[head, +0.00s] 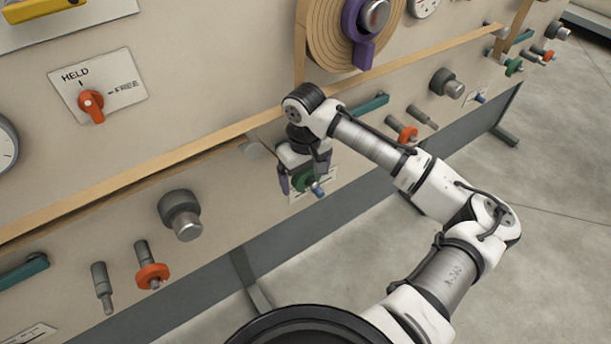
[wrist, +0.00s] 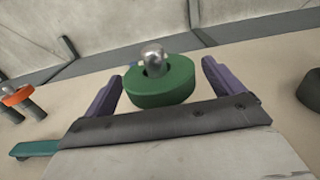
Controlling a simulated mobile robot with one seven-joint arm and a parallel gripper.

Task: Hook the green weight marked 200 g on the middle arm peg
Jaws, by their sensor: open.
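A green ring-shaped weight (head: 303,181) sits on a peg low on the panel, by a small label plate; a blue tip shows beside it. In the wrist view the green weight (wrist: 161,88) lies between my two purple fingers, with a rounded metal tip in its hole. My gripper (head: 303,178) is open around it; a gap shows on both sides in the wrist view (wrist: 162,88). No mark is readable on the weight. I cannot tell which peg is the middle arm peg. A teal arm (head: 370,106) is on the panel just right of my wrist.
Orange weights hang on pegs at right (head: 408,134) and lower left (head: 153,276), each beside a bare peg. A dark knob (head: 180,214) juts out at left. A tan strip (head: 150,173) crosses the panel above my gripper. Another green weight (head: 513,67) is far right.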

